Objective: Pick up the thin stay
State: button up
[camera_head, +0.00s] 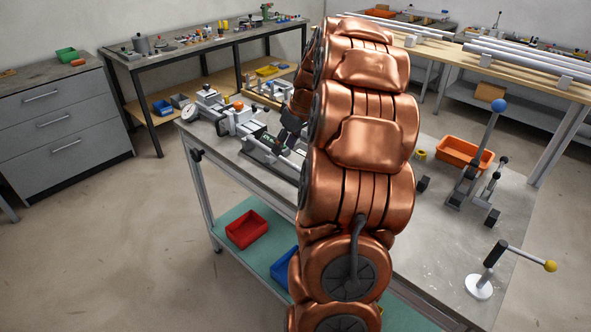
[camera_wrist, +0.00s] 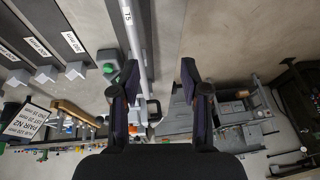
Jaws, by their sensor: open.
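My gripper (camera_wrist: 160,78) is open, with its two dark fingers apart and nothing between them. In the head view my gripper (camera_head: 288,132) shows only partly beside my copper arm, near the jig (camera_head: 262,150) on the workbench. In the wrist view a long pale bar (camera_wrist: 136,40) with a label runs down the picture beside the left finger. I cannot tell for sure whether this bar is the thin stay. I see no other thing that I can name as the stay. My arm hides part of the jig in the head view.
The workbench (camera_head: 430,235) carries an orange bin (camera_head: 464,153), a blue-knobbed lever fixture (camera_head: 478,170) and a yellow-knobbed handle (camera_head: 497,262). Red (camera_head: 246,229) and blue bins lie on its lower shelf. A dial gauge (camera_head: 222,126) stands at the bench's left end. Floor left of it is clear.

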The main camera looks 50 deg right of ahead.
aim_at(285, 159)
jog(key=d, duration=0.3)
jog(key=shift+s+d+f, duration=0.15)
jog(key=shift+s+f, duration=0.05)
jog(key=shift+f, duration=0.05)
jog(key=shift+p+x, duration=1.4)
jog(key=shift+x, duration=2.5)
jog(key=shift+w+d, duration=0.1)
grip_shut()
